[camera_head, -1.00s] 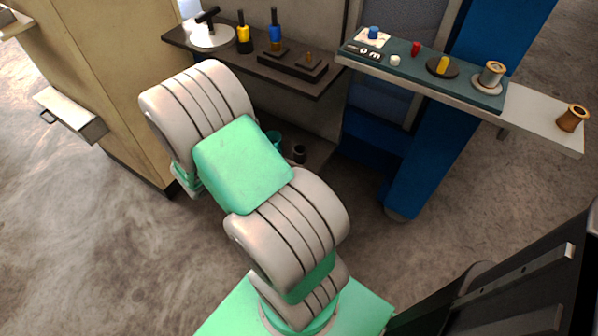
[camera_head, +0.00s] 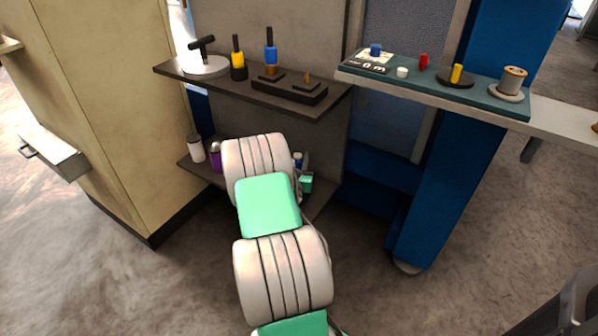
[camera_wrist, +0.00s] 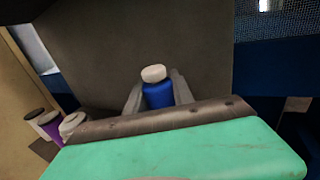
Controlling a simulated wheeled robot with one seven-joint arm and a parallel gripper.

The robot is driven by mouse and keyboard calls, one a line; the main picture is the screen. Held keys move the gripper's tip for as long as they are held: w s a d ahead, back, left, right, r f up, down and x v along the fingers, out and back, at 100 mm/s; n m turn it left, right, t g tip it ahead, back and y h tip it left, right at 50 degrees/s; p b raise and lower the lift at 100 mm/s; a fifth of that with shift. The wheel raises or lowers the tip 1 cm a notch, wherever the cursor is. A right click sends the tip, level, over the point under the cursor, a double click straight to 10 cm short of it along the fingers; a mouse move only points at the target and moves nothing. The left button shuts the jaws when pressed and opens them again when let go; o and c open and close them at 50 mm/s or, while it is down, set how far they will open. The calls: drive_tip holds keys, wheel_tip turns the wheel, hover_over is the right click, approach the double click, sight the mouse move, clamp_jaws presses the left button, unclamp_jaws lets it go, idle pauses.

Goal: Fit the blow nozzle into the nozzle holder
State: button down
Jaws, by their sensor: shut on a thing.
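In the wrist view, my gripper (camera_wrist: 158,90) has its two grey fingers on either side of a blue cylinder with a white rounded top (camera_wrist: 158,95), and is shut on it. The cylinder's lower part is hidden by my wrist. In the head view, the blue piece (camera_head: 298,158) shows only slightly behind my arm, near the lower shelf. I cannot tell whether it is the blow nozzle. On the upper shelf, a dark block (camera_head: 290,92) has a blue, black-tipped tool (camera_head: 271,52) at its left. I cannot tell which thing is the nozzle holder.
The dark upper shelf (camera_head: 215,83) overhangs the lower shelf (camera_head: 203,172). A white container (camera_head: 196,148) and a purple bottle (camera_head: 215,155) stand at the lower shelf's left. A tan cabinet (camera_head: 95,110) is at left. A blue post (camera_head: 440,180) and green-topped ledge (camera_head: 440,89) are at right.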

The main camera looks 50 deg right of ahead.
drive_tip(key=shift+f, duration=1)
drive_tip(key=c, duration=1.1)
unclamp_jaws()
drive_tip(key=shift+r, duration=0.1)
